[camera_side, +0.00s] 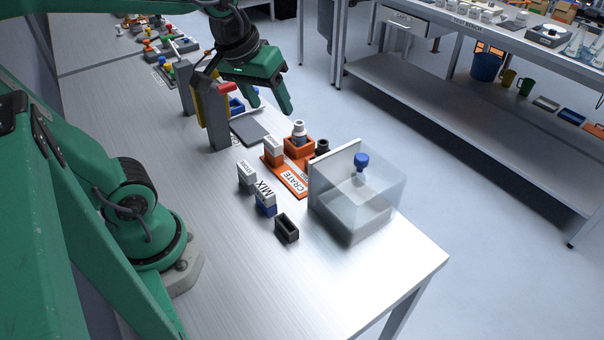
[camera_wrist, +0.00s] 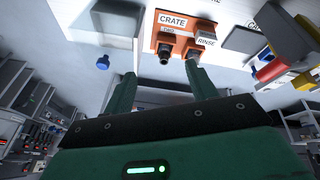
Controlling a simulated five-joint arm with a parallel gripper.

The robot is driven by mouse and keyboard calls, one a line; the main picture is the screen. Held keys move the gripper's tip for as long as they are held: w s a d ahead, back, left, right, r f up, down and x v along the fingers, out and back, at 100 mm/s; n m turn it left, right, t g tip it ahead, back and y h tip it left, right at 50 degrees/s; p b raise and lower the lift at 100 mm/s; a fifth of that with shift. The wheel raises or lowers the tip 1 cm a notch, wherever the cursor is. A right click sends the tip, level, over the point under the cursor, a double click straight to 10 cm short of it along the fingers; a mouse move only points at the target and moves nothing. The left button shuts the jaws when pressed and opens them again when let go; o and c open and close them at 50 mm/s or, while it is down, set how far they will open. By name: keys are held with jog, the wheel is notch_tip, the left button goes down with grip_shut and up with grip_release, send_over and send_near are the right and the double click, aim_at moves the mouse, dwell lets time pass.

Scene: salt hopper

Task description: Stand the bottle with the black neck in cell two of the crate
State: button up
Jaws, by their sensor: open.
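The orange crate (camera_side: 299,152) stands mid-bench in the side view, with its CRATE label facing front; it also shows at the top of the wrist view (camera_wrist: 182,22). The bottle with the black neck (camera_side: 323,146) is upright at the crate's right side, its lower part hidden. In the wrist view the black neck (camera_wrist: 165,56) is by a small cell label and seems to be within the crate, but I cannot be sure. A pale-necked bottle (camera_side: 299,130) stands in the crate's rear part. My gripper (camera_side: 272,107) is open, empty and raised behind the crate, apart from both bottles.
A clear box (camera_side: 357,200) with a blue knob stands right of the crate. MIX (camera_side: 265,203) and other labelled blocks, plus a dark open holder (camera_side: 287,228), are in front. A grey post (camera_side: 216,115) stands at left.

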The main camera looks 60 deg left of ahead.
jog(key=shift+s+d+f+m+t, duration=0.1)
jog(key=shift+s+m+t, duration=0.15)
jog(key=shift+s+m, duration=0.6)
jog(key=shift+s+d+f+m+t, duration=0.1)
jog(key=shift+s+f+m+t, duration=0.1)
jog(key=shift+s+m, duration=0.65)
jog(key=shift+s+d+f+m+t, duration=0.1)
jog(key=shift+s+m+t, duration=0.15)
jog(key=shift+s+m, duration=0.6)
